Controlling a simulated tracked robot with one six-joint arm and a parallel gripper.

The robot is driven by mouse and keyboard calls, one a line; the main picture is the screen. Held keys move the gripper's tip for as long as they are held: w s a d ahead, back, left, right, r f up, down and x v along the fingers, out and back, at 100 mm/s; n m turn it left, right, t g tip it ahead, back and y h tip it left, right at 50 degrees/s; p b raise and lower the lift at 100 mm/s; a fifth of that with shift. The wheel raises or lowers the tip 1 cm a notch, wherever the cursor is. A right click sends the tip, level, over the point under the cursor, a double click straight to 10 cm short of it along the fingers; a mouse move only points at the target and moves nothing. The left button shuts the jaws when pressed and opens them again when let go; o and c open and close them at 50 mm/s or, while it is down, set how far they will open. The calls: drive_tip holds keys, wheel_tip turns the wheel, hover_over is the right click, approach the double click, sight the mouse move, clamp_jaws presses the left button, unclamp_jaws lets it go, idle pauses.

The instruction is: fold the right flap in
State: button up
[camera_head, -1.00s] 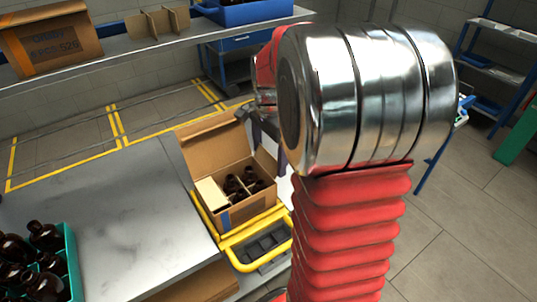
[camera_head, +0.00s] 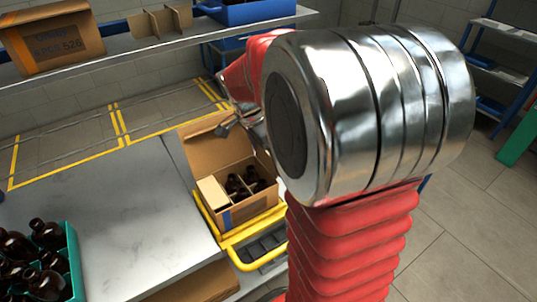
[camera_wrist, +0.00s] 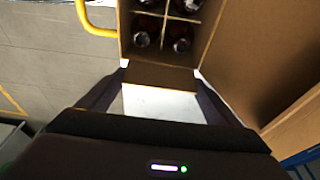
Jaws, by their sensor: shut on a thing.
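An open cardboard box (camera_head: 245,212) with dark bottles (camera_head: 240,184) between dividers stands in the yellow-railed holder. Its pale left flap (camera_head: 212,192) lies folded inward. Its large back flap (camera_head: 205,150) stands up. My gripper (camera_head: 228,126) is above the box's back right part, partly hidden by my arm. In the wrist view, my gripper (camera_wrist: 160,78) has its fingers on either side of the right flap (camera_wrist: 158,76), shut on it at its edges. That flap shows brown near the box and seems pale toward me. My arm hides it in the head view.
A teal crate of amber bottles (camera_head: 72,262) stands at the left on the grey table (camera_head: 120,220). The yellow rail (camera_head: 245,266) runs along the box's front. A shelf behind bears a carton (camera_head: 52,42), a divider and a blue bin (camera_head: 245,10).

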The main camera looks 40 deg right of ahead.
sight(266, 163)
drive_tip(key=h, duration=0.1)
drive_tip(key=a+h, duration=0.1)
drive_tip(key=h, duration=0.1)
drive_tip(key=shift+a+f, duration=0.1)
drive_tip(key=shift+a, duration=0.2)
drive_tip(key=h, duration=0.1)
drive_tip(key=a+h, duration=0.1)
drive_tip(key=h, duration=0.1)
drive_tip(key=shift+a+f, duration=0.1)
drive_tip(key=shift+f, duration=0.15)
drive_tip(key=h, duration=0.2)
drive_tip(key=a+f+h, duration=0.1)
drive_tip(key=h, duration=0.3)
drive_tip(key=shift+w+a+f+g, duration=0.1)
drive_tip(key=shift+a+f+g, duration=0.2)
drive_tip(key=shift+a, duration=0.1)
drive_tip(key=o, duration=0.9)
drive_tip(key=shift+o, duration=0.2)
drive_tip(key=shift+a, duration=0.15)
